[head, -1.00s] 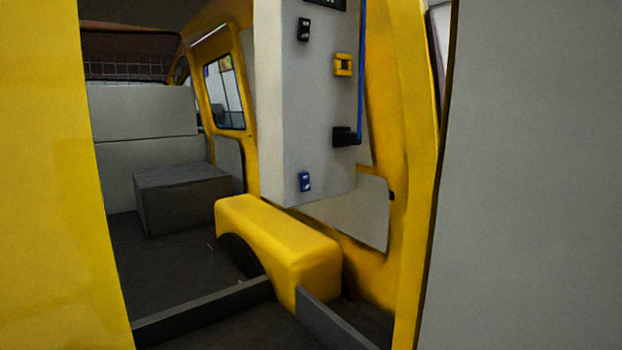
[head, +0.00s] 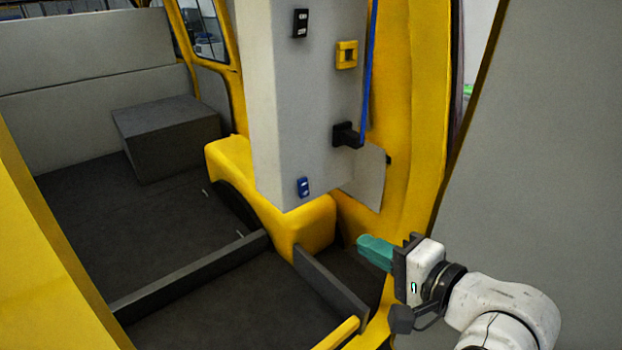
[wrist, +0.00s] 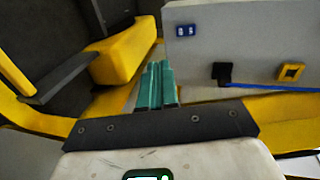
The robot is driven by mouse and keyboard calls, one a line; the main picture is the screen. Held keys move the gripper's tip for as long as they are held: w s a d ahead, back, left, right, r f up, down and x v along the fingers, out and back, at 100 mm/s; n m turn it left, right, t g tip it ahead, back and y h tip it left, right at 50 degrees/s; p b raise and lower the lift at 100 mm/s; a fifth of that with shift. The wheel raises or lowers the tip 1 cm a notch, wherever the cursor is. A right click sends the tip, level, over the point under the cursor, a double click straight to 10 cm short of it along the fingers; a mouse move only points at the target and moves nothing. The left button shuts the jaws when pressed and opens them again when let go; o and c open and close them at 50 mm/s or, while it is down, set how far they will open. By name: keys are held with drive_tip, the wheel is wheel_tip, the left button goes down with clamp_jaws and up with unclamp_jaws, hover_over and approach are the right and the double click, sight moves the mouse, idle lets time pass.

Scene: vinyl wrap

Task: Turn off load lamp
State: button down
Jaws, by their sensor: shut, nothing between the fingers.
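A grey panel box (head: 300,110) inside the yellow van carries several controls. A black rocker switch (head: 300,23) is near its top and a blue rocker switch (head: 304,187) near its bottom. The blue switch also shows in the wrist view (wrist: 186,30). Labels are too small to read, so I cannot tell which switch is the load lamp's. My gripper (head: 362,246), with teal fingers, is below and to the right of the box, apart from it. Its fingers are shut together and empty in the wrist view (wrist: 160,70).
A yellow-framed fitting (head: 347,54) and a black connector (head: 346,134) with a blue cable are on the box. A yellow wheel-arch cover (head: 235,160) lies below. The yellow door pillar (head: 415,120) and grey door panel (head: 540,130) flank my arm. Dark floor is open at left.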

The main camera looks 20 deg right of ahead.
drive_tip(key=shift+w+a+r+m+t, duration=0.1)
drive_tip(key=shift+w+r+m+t, duration=0.1)
drive_tip(key=shift+r, duration=0.4)
drive_tip(key=shift+w+r+m+t, duration=0.1)
drive_tip(key=shift+w+r, duration=0.1)
drive_tip(key=shift+r, duration=0.4)
approach(304, 198)
drive_tip(key=x, duration=0.6)
drive_tip(key=shift+w+p, duration=0.35)
drive_tip(key=shift+f, duration=0.1)
drive_tip(key=shift+w+a+f, duration=0.1)
